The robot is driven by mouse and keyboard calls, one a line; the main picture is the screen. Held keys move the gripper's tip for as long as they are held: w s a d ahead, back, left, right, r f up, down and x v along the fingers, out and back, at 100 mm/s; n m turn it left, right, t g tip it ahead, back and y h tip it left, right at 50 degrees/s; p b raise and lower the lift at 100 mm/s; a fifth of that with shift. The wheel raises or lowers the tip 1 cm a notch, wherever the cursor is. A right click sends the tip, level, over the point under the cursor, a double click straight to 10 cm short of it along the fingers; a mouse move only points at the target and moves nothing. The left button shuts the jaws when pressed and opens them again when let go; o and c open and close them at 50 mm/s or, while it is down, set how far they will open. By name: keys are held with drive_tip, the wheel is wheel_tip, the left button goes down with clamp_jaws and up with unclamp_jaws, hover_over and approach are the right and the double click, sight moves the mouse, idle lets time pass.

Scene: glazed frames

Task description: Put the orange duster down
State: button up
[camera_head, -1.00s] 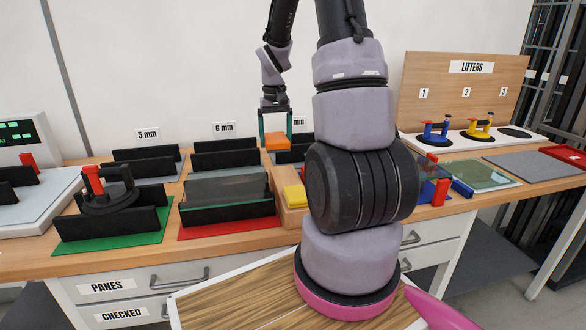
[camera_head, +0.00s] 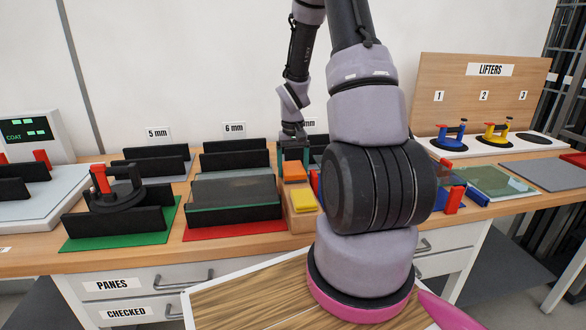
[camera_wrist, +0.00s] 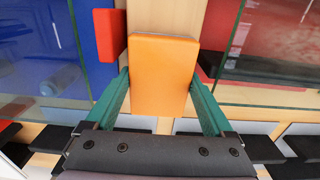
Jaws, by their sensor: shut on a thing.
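The orange duster (camera_head: 294,171) is a flat block held between the teal fingers of my gripper (camera_head: 293,153). In the wrist view the duster (camera_wrist: 163,75) lies flat between the two fingers of my gripper (camera_wrist: 162,84), which are shut on its sides. It is low over the far part of a pale wooden stand (camera_head: 300,224), behind the yellow duster (camera_head: 303,200). The stand's bare wood (camera_wrist: 165,16) shows beyond it in the wrist view. I cannot tell whether the duster touches the wood; its underside is hidden.
Left of the stand is a black rack (camera_head: 235,213) with a glass pane on a red mat. A black lifter (camera_head: 118,196) with a red handle sits in another rack. Blue (camera_head: 449,141) and yellow (camera_head: 497,134) lifters stand at the right.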

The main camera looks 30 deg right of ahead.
drive_tip(key=shift+f, duration=0.2)
drive_tip(key=o, duration=1.3)
drive_tip(key=shift+s, duration=0.1)
wheel_tip(320, 180, up, 13)
wheel_tip(320, 180, up, 7)
drive_tip(key=t, duration=0.2)
hover_over(293, 167)
drive_tip(key=s+a, duration=0.3)
drive_tip(key=a, duration=0.1)
drive_tip(key=s+a+r+t, duration=0.1)
drive_tip(key=s+a+r, duration=0.2)
drive_tip(key=s+r, duration=0.1)
drive_tip(key=s+a+r+t+y, duration=0.1)
drive_tip(key=s+a+r+t, duration=0.1)
drive_tip(key=s+r, duration=0.3)
drive_tip(key=s+a+r+m+t+y, duration=0.1)
drive_tip(key=s+a+r+t, duration=0.1)
drive_tip(key=s+a+r, duration=0.2)
drive_tip(key=shift+s+a+r, duration=0.15)
drive_tip(key=shift+s+r, duration=0.1)
drive_tip(key=shift+s, duration=0.7)
drive_tip(key=shift+s+a+r, duration=0.1)
drive_tip(key=shift+s+r, duration=0.1)
drive_tip(key=shift+s, duration=0.7)
